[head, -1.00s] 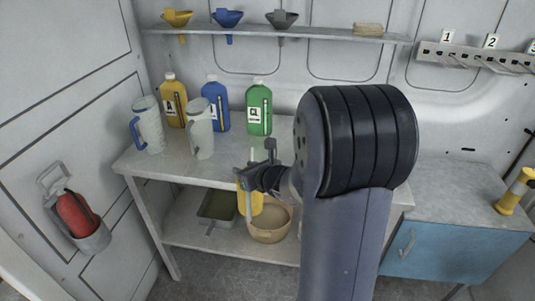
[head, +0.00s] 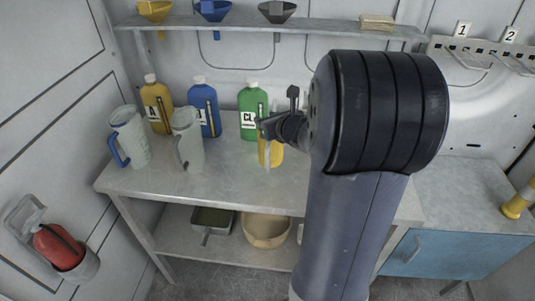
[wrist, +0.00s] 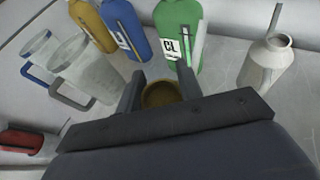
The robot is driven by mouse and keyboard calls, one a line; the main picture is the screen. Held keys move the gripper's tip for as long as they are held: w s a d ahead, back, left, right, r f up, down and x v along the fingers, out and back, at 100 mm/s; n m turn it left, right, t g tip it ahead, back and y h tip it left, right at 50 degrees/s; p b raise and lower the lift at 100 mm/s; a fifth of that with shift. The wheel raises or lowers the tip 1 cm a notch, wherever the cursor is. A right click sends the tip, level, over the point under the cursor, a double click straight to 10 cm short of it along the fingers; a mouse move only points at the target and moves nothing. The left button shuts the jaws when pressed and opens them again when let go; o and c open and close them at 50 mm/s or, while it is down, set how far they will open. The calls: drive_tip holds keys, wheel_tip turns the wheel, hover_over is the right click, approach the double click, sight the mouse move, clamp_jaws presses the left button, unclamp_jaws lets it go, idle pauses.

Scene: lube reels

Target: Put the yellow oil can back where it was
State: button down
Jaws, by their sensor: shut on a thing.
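The yellow oil can (head: 270,152) hangs below my gripper (head: 268,126) in the head view, just right of and in front of the green bottle. My gripper is shut on it. In the wrist view, the can's round brownish-yellow top (wrist: 160,94) sits between the two fingers (wrist: 160,88). The can is over the workbench top (head: 235,180); I cannot tell whether its base touches. A pale cream can with a thin spout (wrist: 266,64) stands to the right in the wrist view; my arm hides that area in the head view.
Green (head: 249,112), blue (head: 203,108) and yellow (head: 157,108) bottles stand along the back. Two clear jugs (head: 132,135) (head: 188,140) stand at the left. A shelf with funnels (head: 345,29) is above. The front middle of the bench is clear.

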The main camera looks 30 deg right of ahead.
wheel_tip(320, 180, down, 8)
drive_tip(key=shift+r+b, duration=0.2)
drive_tip(key=shift+b, duration=0.3)
drive_tip(key=shift+f, duration=0.15)
drive_tip(key=c, duration=1)
unclamp_jaws()
drive_tip(key=shift+o, duration=0.2)
drive_tip(key=shift+r, duration=0.25)
drive_tip(key=shift+s, duration=0.35)
drive_tip(key=v, duration=1.1)
drive_tip(key=shift+s, duration=0.15)
